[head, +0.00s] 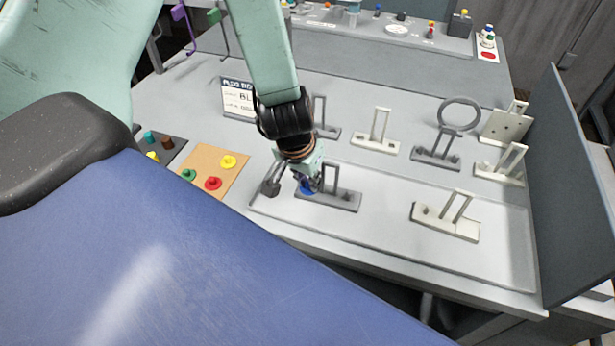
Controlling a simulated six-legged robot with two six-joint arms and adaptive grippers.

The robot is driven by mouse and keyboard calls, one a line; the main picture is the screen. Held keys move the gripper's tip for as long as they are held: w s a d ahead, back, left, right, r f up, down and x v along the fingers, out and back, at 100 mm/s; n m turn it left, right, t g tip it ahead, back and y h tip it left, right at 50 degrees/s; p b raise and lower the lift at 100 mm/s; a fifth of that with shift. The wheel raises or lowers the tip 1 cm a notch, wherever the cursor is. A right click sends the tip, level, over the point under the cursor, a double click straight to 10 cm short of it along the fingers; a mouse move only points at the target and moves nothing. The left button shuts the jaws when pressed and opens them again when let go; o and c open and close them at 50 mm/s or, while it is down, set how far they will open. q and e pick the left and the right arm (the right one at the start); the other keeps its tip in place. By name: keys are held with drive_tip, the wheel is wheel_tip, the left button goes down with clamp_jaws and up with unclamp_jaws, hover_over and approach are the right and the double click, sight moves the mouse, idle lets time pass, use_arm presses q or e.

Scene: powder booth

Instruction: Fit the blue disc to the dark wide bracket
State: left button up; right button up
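The blue disc (307,187) shows as a small blue patch at the tip of my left gripper (300,180), at the left end of a dark bracket with a wide base (340,202). This bracket lies in the shallow tray, with two uprights standing on it. The gripper covers part of the disc and the bracket's left end. I cannot tell whether the disc is seated or held, or whether the fingers are closed. A dark piece (270,187) shows just left of the gripper; its nature is unclear. My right gripper is not in view.
Grey brackets (436,157) and pale brackets (374,143) stand behind the tray (390,243); another pale bracket (446,222) lies in it. A dark panel (565,200) bounds the right.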

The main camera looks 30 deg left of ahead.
use_arm(q)
drive_tip(key=o, duration=0.4)
drive_tip(key=shift+r, duration=0.1)
drive_tip(key=shift+v, duration=5.9)
